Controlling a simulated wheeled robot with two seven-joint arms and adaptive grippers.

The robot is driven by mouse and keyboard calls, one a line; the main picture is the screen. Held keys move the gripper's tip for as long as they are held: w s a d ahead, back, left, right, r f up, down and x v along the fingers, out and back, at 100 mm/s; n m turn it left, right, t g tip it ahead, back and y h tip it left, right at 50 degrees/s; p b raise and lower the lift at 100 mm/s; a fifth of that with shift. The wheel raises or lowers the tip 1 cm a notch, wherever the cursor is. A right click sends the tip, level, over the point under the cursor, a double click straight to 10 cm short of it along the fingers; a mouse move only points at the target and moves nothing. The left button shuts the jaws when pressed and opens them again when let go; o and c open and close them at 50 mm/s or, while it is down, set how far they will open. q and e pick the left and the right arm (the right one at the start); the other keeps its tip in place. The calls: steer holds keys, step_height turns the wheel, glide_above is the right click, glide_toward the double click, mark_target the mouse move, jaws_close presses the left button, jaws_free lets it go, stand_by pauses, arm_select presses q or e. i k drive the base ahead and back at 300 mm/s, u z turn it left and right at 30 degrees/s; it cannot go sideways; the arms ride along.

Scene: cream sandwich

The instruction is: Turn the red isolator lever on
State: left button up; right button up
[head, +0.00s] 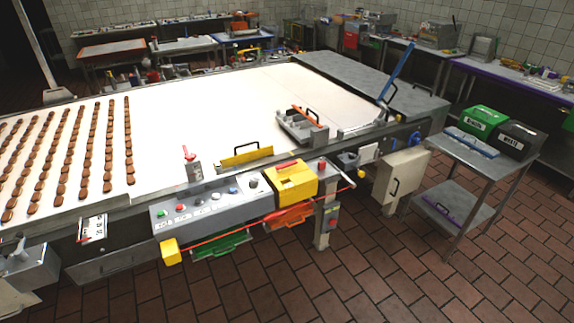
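A small red lever (187,153) stands up from a grey box (194,172) at the near edge of the white conveyor belt. It looks upright with a slight tilt; its on or off marking is too small to read. A yellow box (297,184) with a red part on top (287,165) sits at the right end of the grey control panel (210,205). I cannot tell for certain which red part is the isolator lever. Neither of my grippers shows in the head view.
Rows of brown biscuits lie on the white belt (220,110) at the left. A red cord (235,232) runs along the panel's front. A steel cart (480,165) with green and black bins stands at the right. The tiled floor (400,280) in front is clear.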

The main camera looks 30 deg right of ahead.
mark_target(288, 164)
steer(key=z, duration=0.75)
steer(key=i, duration=1.4)
steer(key=u, duration=0.6)
